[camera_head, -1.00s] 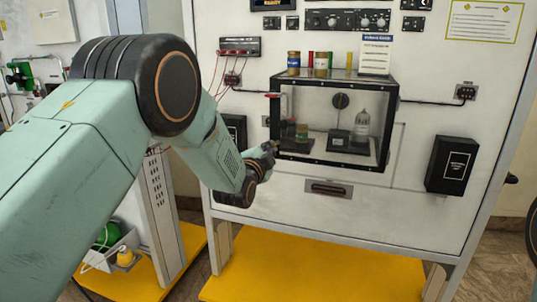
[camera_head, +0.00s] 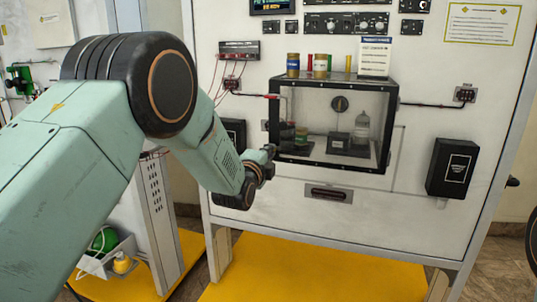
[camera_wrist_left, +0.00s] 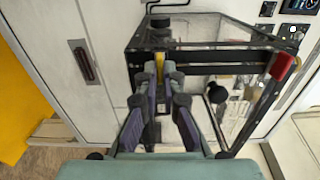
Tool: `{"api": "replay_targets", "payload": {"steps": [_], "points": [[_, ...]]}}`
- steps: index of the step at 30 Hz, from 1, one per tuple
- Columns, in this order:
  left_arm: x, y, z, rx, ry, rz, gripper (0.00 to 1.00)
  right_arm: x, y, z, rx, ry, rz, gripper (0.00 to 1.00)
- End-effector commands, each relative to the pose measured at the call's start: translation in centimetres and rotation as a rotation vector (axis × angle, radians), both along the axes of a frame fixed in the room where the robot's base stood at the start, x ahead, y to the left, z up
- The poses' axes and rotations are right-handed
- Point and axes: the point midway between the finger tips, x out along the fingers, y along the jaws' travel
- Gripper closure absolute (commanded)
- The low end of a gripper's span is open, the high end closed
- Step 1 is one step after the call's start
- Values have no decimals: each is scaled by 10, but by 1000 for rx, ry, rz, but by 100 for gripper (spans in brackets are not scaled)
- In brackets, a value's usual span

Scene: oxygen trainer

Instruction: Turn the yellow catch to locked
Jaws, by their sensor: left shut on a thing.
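The yellow catch (camera_wrist_left: 160,62) shows in the left wrist view as a small yellow strip between my left fingertips, at the black frame of a clear-walled box (camera_wrist_left: 205,44). My left gripper (camera_wrist_left: 161,72) is shut on it. In the head view my left gripper (camera_head: 269,152) is at the lower left edge of the box (camera_head: 335,166), and the catch is hidden there. Whether the catch stands at locked cannot be read. My right gripper is not in view.
Jars (camera_head: 320,66) and a card (camera_head: 374,56) stand on top of the box. A slotted plate (camera_head: 328,193) lies below the box, and a black box (camera_head: 452,167) hangs to the right.

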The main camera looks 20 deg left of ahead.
Motion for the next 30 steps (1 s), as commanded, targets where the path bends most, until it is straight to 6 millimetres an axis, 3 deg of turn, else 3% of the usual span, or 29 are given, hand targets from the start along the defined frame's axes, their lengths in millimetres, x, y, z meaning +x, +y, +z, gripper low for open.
{"api": "replay_targets", "payload": {"steps": [10, 11, 18, 30], "points": [[0, 0, -1, 3, 3, -1, 100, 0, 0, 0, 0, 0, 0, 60], [0, 0, -1, 3, 3, -1, 91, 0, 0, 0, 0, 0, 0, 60], [0, 0, -1, 2, 2, -1, 71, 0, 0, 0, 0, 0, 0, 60], [-5, 0, 0, 1, 1, 0, 71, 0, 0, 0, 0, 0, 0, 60]]}}
